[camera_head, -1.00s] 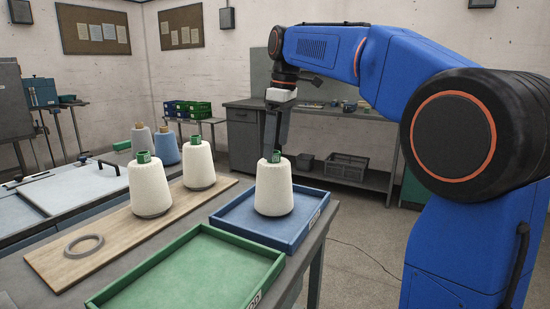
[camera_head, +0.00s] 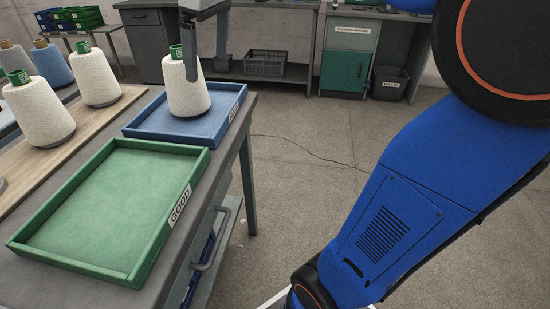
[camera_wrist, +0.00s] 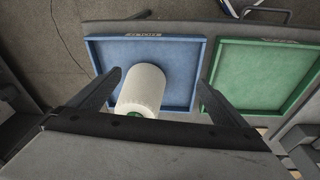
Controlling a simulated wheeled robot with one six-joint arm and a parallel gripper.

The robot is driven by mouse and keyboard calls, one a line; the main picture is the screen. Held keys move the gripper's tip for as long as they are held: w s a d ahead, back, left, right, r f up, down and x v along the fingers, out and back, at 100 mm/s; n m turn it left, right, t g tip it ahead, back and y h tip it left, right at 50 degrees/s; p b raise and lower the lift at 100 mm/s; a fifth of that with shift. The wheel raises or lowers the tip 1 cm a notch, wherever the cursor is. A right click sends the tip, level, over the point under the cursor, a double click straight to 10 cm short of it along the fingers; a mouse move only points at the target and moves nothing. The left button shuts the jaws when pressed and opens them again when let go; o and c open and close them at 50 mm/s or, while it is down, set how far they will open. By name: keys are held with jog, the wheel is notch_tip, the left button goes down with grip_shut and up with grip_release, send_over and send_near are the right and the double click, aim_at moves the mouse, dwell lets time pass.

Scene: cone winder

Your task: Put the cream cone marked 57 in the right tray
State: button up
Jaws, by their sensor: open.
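A cream cone (camera_head: 187,95) with a green tube tip stands upright in the blue tray (camera_head: 146,129); no number is readable on it. My gripper (camera_head: 206,74) is at the cone's upper part, one finger in front of it and the other to its right. In the wrist view the open fingers (camera_wrist: 160,77) lie on either side of the cone (camera_wrist: 146,86), with gaps visible on both sides. Two more cream cones with green tips, one nearer (camera_head: 38,112) and one farther (camera_head: 97,83), stand on the wooden board.
An empty green tray (camera_head: 105,200) labelled GOOD lies nearer on the table. Two cones with brown tips, one blue (camera_head: 52,66) and one grey (camera_head: 14,57), stand at far left. A grey crate (camera_head: 265,64) and a waste bin (camera_head: 388,83) are behind. Open floor lies right of the table.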

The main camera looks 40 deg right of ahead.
jog(key=s+d+f+m+t, duration=0.1)
jog(key=s+d+f+m, duration=0.1)
jog(key=s+f, duration=0.9)
jog(key=s+d+f+m+t, duration=0.1)
jog(key=s+f+m, duration=0.4)
jog(key=s+f, duration=0.6)
jog(key=shift+d+f+t+h, duration=0.35)
jog(key=shift+f+t+h, duration=0.05)
jog(key=shift+f, duration=0.55)
